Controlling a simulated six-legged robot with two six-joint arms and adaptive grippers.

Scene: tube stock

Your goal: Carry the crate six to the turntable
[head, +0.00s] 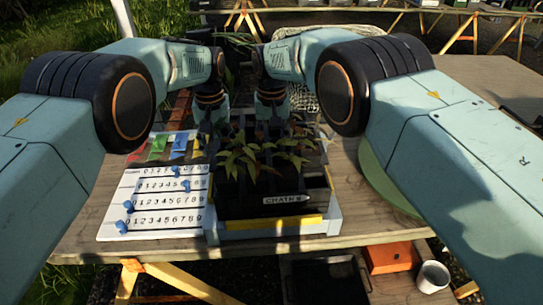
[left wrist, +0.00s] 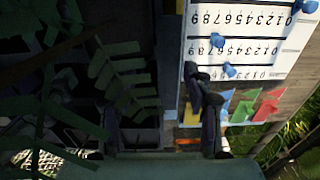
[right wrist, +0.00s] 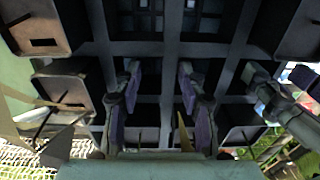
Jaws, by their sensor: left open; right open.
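The crate (head: 232,226), a grey gridded crate of leafy potted plants, stands at the middle of the table; its front tag (head: 288,198) is too small to read surely. The turntable is probably the flat green disc (head: 378,178) right of it, partly hidden by my right arm. My left gripper (head: 213,127) is open at the crate's left side; in the left wrist view its fingers (left wrist: 153,105) are spread with the crate's edge between them. My right gripper (right wrist: 160,88) is open over the crate's grid, a grey bar showing between its fingers. Contact cannot be told.
A white number board (head: 155,200) with blue pegs lies against the crate's left. Coloured tags (head: 180,145) lie behind it. An orange box (head: 391,257) and a white cup (head: 433,276) stand below the table's front edge.

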